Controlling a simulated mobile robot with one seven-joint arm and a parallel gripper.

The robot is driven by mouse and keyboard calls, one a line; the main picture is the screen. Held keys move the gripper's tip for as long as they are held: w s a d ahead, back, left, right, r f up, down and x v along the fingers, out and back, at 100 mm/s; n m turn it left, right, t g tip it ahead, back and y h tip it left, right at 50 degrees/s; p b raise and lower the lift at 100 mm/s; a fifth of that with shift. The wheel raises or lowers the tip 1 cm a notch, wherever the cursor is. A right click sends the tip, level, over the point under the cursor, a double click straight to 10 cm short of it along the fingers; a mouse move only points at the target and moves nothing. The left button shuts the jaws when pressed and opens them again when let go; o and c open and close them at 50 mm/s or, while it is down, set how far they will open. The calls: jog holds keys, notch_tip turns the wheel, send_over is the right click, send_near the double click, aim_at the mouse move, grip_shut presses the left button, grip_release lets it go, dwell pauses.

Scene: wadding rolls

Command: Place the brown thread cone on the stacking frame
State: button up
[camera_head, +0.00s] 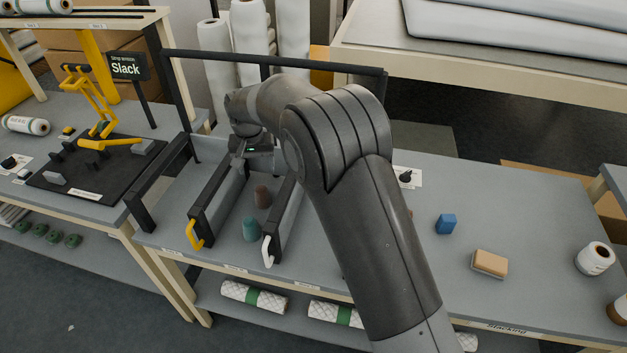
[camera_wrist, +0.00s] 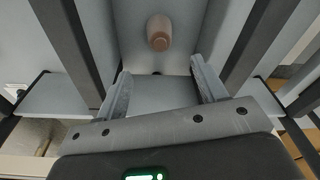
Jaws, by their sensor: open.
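The brown thread cone (camera_head: 263,196) stands upright on the grey table between two dark rails, just behind a teal cone (camera_head: 250,229). In the wrist view, the brown cone (camera_wrist: 159,30) is ahead of the fingertips, roughly centred between their lines and apart from them. My gripper (camera_head: 240,158) is behind the cones, between the rails, partly hidden by my arm. The wrist view shows the gripper (camera_wrist: 160,82) open and empty. A dark frame (camera_head: 205,205) with the rails and yellow and white handles surrounds the cones; I cannot tell whether it is the stacking frame.
A dark bar (camera_head: 345,66) crosses behind my arm. A black board with a yellow fixture (camera_head: 97,115) is left.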

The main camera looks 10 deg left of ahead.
jog(key=s+d+r+m+t, duration=0.1)
jog(key=s+d+r, duration=0.1)
jog(key=d+r, duration=0.6)
jog(key=s+d+r, duration=0.2)
jog(key=d+r, duration=0.3)
jog(key=d, duration=0.6)
jog(key=s+d+r+m+t, duration=0.1)
jog(key=s+d+r, duration=0.1)
jog(key=d+r, duration=0.6)
jog(key=s+d+f+m+t, duration=0.1)
jog(key=s+d+f+t, duration=0.1)
jog(key=s+d, duration=1.7)
jog(key=shift+s+d+f+m, duration=0.2)
jog(key=shift+s+d+m, duration=0.1)
jog(key=shift+s, duration=0.85)
